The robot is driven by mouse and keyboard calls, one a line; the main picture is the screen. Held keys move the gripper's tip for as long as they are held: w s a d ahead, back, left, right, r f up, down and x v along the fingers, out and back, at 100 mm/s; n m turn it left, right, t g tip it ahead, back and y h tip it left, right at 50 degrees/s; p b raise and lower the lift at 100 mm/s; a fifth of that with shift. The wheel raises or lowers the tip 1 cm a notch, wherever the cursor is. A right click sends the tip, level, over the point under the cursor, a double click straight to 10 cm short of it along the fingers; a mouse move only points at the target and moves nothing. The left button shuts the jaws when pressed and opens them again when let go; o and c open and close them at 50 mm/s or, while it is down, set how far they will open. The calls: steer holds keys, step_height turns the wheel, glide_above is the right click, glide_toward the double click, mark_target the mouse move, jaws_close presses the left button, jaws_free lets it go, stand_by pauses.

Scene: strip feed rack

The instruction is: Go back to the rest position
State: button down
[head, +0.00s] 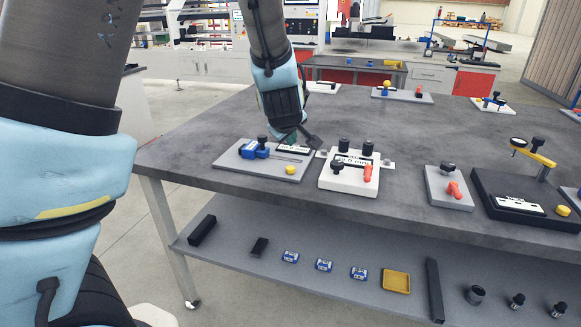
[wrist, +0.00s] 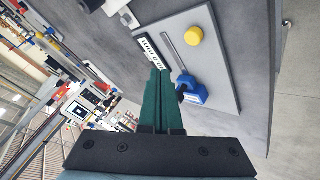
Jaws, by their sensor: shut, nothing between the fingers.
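My gripper (head: 294,137) is above the back right part of a grey plate fixture on the table in the head view. In the wrist view its green fingers (wrist: 159,92) are together with nothing between them. The grey plate (head: 235,157) carries a blue block with a black knob (head: 254,150), a thin rod, a yellow knob (head: 291,169) and a white label. The wrist view also shows the blue block (wrist: 192,90), the yellow knob (wrist: 195,36) and the label (wrist: 151,47). I cannot tell whether the fingertips touch anything.
A white fixture (head: 345,182) with black knobs and a red handle stands just right of my gripper. More fixtures stand farther right and along the back of the grey table (head: 415,140). The lower shelf (head: 230,262) holds small blue parts, black bars and a yellow tray (head: 396,281).

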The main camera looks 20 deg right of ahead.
steer(key=shift+a, duration=0.1)
stand_by(0.3)
steer(key=a+f+m+g+y, duration=0.2)
steer(key=a+g, duration=0.1)
steer(key=a, duration=1.7)
steer(key=s+a+m+g+y, duration=0.1)
steer(key=s+a, duration=0.4)
steer(key=a, duration=0.3)
steer(key=s+a+m+g+y, duration=0.1)
steer(key=s+a, duration=0.3)
steer(key=a, duration=0.4)
steer(key=shift+s+g+y, duration=0.3)
steer(key=shift+s+g, duration=0.1)
steer(key=shift+g, duration=0.2)
